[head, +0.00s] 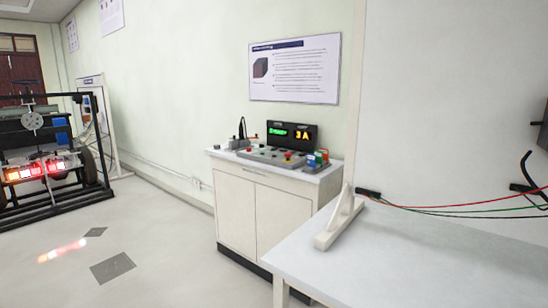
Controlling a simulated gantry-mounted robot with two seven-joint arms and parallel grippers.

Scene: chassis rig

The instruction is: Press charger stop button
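A control panel (272,157) with several small buttons lies on top of a white cabinet (262,205) against the wall, in the middle of the head view. A red button (288,155) shows near its middle. The labels are too small to read, so I cannot tell which button is the charger stop. A black display unit (292,135) behind the panel shows a green readout and "3 A" in yellow. Neither of my grippers is in view, and nothing covers the panel.
A white table (400,262) fills the lower right, with a white bracket (340,220) on its left edge. Red, green and black wires (450,208) run above the table. A chassis rig (45,150) with lit red lamps stands at left. The floor (160,240) between is open.

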